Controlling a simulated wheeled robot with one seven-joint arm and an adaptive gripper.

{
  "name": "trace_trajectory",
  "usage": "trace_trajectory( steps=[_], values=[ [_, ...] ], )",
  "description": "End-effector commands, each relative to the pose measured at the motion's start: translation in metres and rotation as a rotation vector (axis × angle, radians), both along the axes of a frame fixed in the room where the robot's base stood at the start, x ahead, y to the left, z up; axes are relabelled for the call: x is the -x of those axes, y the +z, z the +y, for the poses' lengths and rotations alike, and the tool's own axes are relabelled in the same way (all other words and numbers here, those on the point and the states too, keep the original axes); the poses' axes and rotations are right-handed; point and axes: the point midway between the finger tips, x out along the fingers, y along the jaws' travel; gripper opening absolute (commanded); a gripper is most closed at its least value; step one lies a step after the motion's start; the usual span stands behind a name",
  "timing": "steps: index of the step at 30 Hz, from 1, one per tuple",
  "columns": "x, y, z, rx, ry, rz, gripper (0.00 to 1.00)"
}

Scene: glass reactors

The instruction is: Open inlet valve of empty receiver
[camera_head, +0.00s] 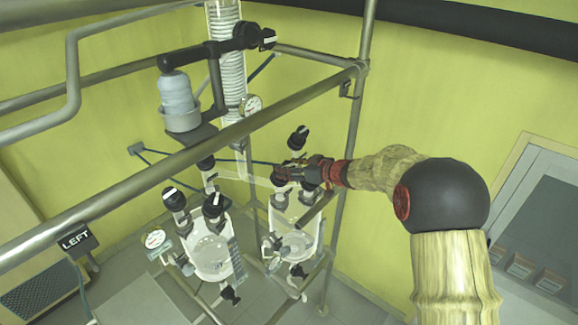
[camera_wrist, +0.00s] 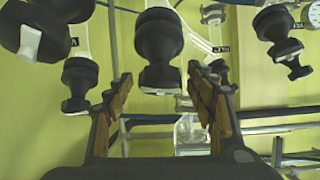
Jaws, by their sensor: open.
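Two glass receivers with black valve knobs hang in the frame: a left receiver (camera_head: 212,258) and a right receiver (camera_head: 292,243). Both look clear; I cannot tell surely which is empty. My gripper (camera_head: 284,172) is at the top of the right receiver, among its black knobs, and partly hides them. In the wrist view my gripper (camera_wrist: 160,84) is open, with its two brown-padded fingers apart. A black valve knob (camera_wrist: 158,45) shows between and just beyond the fingertips; contact is not visible. The knob's setting cannot be read.
Other black knobs flank the fingers: a large one (camera_wrist: 35,30) at left, a smaller one (camera_wrist: 80,82) below it, and another (camera_wrist: 275,25) at right. A metal rail (camera_head: 190,152) crosses in front of the receivers. An upright post (camera_head: 352,150) stands behind my arm.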

Motion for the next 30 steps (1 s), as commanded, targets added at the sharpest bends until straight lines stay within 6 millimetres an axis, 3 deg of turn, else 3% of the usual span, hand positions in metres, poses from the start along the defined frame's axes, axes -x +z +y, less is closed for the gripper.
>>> trace_trajectory(
  steps=[7,30],
  values=[
    [-0.0004,-0.0003,0.0003,0.000,0.000,0.000,0.54],
    [-0.0004,0.0001,0.0001,0.000,-0.001,0.000,0.11]
  ],
)
